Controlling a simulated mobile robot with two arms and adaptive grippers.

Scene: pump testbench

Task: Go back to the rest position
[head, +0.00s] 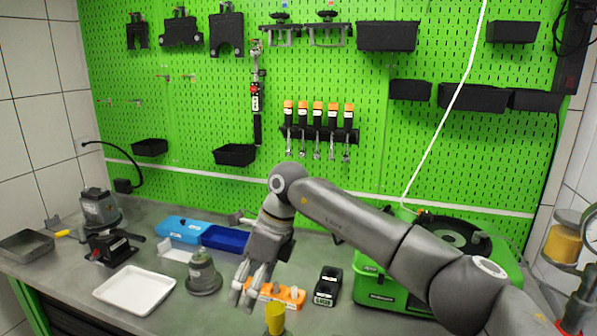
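My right gripper (248,295) hangs from the arm that comes in from the right, pointing down over the middle of the workbench (225,312). Its fingers look apart with nothing between them. It is just left of an orange holder (288,295) and partly overlaps it in the view. A grey-green pump-like part (203,274) on a round base stands to its left. A yellow piece (275,318) shows below it at the lower edge. My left gripper is not in view.
A white tray (135,289), blue bins (225,238), a black clamp device (112,247) and a grey tray (25,245) stand on the left. A black box (327,286) and a green machine (385,287) are on the right. A green pegboard (200,110) with tools stands behind.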

